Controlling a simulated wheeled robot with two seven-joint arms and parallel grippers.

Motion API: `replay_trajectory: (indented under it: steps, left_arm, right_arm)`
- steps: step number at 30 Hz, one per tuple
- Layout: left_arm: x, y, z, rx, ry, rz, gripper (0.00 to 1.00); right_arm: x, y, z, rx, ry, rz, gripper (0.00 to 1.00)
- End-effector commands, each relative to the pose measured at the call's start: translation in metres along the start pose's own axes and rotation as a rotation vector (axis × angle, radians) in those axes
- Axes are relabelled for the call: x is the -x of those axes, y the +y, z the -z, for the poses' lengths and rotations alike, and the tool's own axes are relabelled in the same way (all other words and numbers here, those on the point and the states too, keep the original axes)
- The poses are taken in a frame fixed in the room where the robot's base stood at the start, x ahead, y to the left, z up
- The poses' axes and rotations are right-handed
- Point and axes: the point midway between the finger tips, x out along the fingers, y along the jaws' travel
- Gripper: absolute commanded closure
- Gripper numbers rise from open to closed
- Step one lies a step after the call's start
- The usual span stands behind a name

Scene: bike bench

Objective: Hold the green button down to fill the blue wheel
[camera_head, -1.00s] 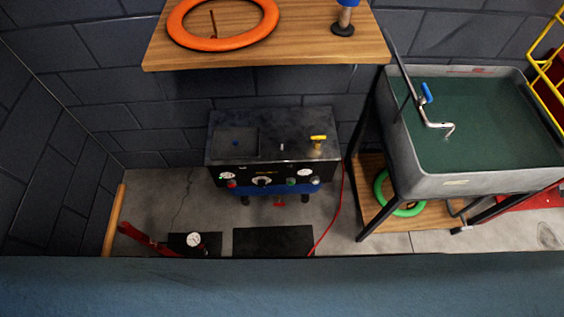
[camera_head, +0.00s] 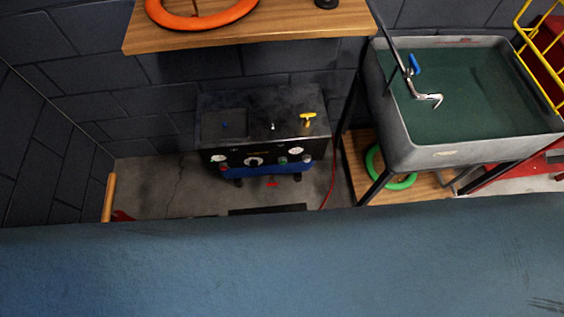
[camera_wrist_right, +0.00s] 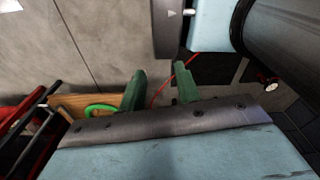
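A dark machine (camera_head: 262,118) stands on the floor against the wall. Its front panel has a green button (camera_head: 282,160) right of a central dial, a red button (camera_head: 224,168) at the left, and white gauges. A blue band runs below the panel. I cannot make out a blue wheel. My right gripper (camera_wrist_right: 160,88) shows only in the right wrist view. Its two green fingers are apart, with nothing visible between them. It is not touching the machine. My left gripper is not in view.
A wooden shelf (camera_head: 255,32) with an orange ring (camera_head: 200,22) overhangs the machine. A grey sink (camera_head: 450,155) stands at the right, with a green ring (camera_head: 402,183) on the board below. A red hose (camera_head: 331,185) runs beside the machine. Some floor in front is hidden.

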Motion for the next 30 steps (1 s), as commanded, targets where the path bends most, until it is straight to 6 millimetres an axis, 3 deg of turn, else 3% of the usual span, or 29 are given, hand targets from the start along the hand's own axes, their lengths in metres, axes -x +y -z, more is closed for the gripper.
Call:
replay_trajectory:
  steps: [10,18,30]
  left_arm:
    - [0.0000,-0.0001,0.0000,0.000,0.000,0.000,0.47]
    - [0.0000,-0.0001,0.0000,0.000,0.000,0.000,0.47]
    - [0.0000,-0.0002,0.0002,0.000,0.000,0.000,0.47]
  right_arm:
    - [0.0000,0.0002,0.0001,0.000,0.000,0.000,0.67]
    - [0.0000,0.0003,0.0001,0.000,0.000,0.000,1.00]
    - [0.0000,0.0004,0.0001,0.000,0.000,0.000,1.00]
